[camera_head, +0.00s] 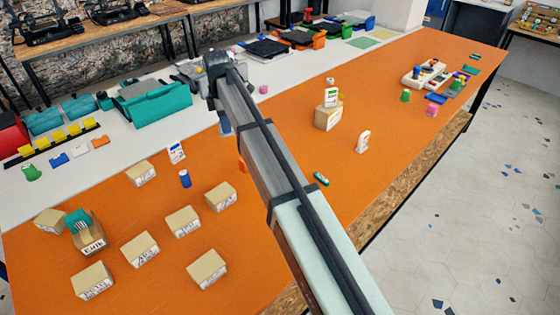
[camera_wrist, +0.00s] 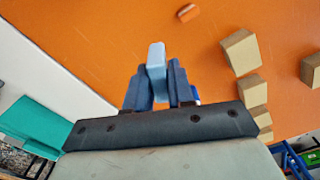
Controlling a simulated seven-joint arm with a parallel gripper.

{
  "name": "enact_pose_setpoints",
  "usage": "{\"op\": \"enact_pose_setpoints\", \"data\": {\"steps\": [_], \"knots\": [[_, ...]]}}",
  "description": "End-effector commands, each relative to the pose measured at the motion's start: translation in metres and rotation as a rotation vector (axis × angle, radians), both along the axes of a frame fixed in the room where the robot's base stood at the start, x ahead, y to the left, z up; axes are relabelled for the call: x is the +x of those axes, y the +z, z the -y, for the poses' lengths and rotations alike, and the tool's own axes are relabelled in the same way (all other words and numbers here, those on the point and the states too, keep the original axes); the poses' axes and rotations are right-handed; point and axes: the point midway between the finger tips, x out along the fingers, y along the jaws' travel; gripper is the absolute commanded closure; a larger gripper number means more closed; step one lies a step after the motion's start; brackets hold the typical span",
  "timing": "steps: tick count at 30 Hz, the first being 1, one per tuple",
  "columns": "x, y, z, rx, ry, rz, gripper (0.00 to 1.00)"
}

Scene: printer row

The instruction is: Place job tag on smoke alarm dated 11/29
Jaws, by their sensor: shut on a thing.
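My gripper (camera_wrist: 155,85) is shut on a pale blue, flat, upright piece (camera_wrist: 156,56), which may be the job tag; no writing shows on it. In the head view the arm hides most of it, and a bluish bit (camera_head: 226,127) shows below my gripper. Several tan boxes with dark handwriting on their fronts stand on the orange table, among them a box (camera_head: 141,172), another box (camera_head: 183,221) and a box (camera_head: 207,269). The writing is too small to read, so I cannot tell which thing is the smoke alarm dated 11/29.
A box with a teal piece on top (camera_head: 78,222) stands at the left. A blue cylinder (camera_head: 185,179) and a white card (camera_head: 177,152) stand near the boxes. A white bottle (camera_head: 331,93) tops a box (camera_head: 328,117).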

Motion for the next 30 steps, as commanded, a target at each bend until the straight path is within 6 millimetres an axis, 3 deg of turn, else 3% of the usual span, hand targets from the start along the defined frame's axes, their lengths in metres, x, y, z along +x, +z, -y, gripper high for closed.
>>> {"op": "enact_pose_setpoints", "data": {"steps": [1,6,16,22,30], "knots": [[0.005,0.002,0.021,0.0,-0.027,0.0,1.0],[0.015,0.008,0.08,0.0,-0.099,0.0,1.0],[0.007,0.016,0.164,0.0,-0.115,0.0,1.0],[-0.017,0.015,0.173,0.0,0.058,-0.001,1.0],[-0.026,0.014,0.175,0.0,0.31,-0.001,1.0]]}}
